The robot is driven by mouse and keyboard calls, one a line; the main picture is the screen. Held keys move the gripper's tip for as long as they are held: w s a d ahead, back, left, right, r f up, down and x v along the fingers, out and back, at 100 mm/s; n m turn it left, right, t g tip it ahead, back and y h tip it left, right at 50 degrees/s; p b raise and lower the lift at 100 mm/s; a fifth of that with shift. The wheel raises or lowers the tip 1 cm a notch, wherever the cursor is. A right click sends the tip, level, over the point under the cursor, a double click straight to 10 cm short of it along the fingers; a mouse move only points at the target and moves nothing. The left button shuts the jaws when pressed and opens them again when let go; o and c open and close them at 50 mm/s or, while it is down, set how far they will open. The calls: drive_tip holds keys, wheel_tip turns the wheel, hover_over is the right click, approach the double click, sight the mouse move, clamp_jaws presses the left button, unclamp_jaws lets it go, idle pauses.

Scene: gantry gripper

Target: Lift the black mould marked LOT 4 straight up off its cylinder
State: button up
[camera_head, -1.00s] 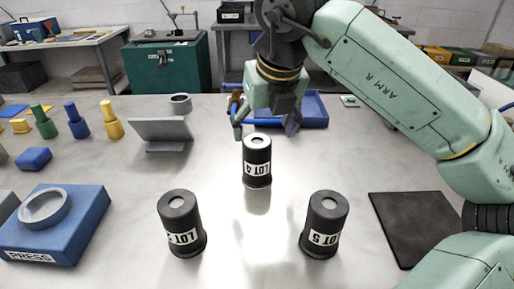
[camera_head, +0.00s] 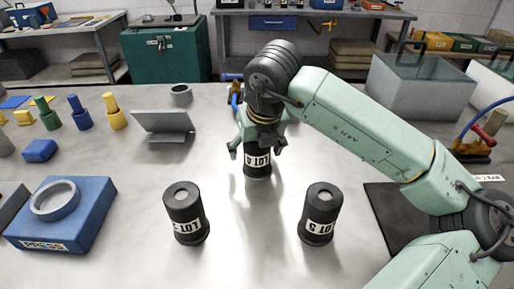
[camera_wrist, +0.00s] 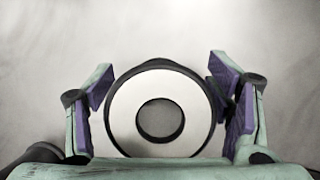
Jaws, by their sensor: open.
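The black mould marked LOT 4 (camera_head: 257,163) stands upright at the middle of the table, its upper part hidden behind my gripper in the head view. In the wrist view its pale ring-shaped top with a dark centre hole (camera_wrist: 122,103) lies between my fingers. My gripper (camera_head: 258,150) points down over the mould with a finger on either side. In the wrist view my gripper (camera_wrist: 163,100) is open, with purple pads apart from the mould on the left and close to its rim on the right. I cannot tell whether the right pad touches. The cylinder inside is hidden.
Two similar black moulds stand nearer, one at left (camera_head: 185,213) and one marked LOT 5 (camera_head: 320,213) at right. A blue PRESS block (camera_head: 85,215) is at far left, a grey angled stand (camera_head: 165,126) behind. A dark mat (camera_head: 385,215) lies at right.

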drive_tip(key=shift+c, duration=0.5)
drive_tip(key=c, duration=1.2)
drive_tip(key=shift+o, duration=0.2)
wheel_tip(320, 180, up, 10)
drive_tip(key=shift+f+b, duration=0.2)
drive_tip(key=shift+b, duration=0.95)
drive_tip(key=shift+r, duration=0.25)
drive_tip(key=shift+r, duration=0.15)
drive_tip(key=shift+r+p, duration=0.45)
drive_tip(key=shift+r, duration=0.15)
drive_tip(key=shift+f, duration=0.1)
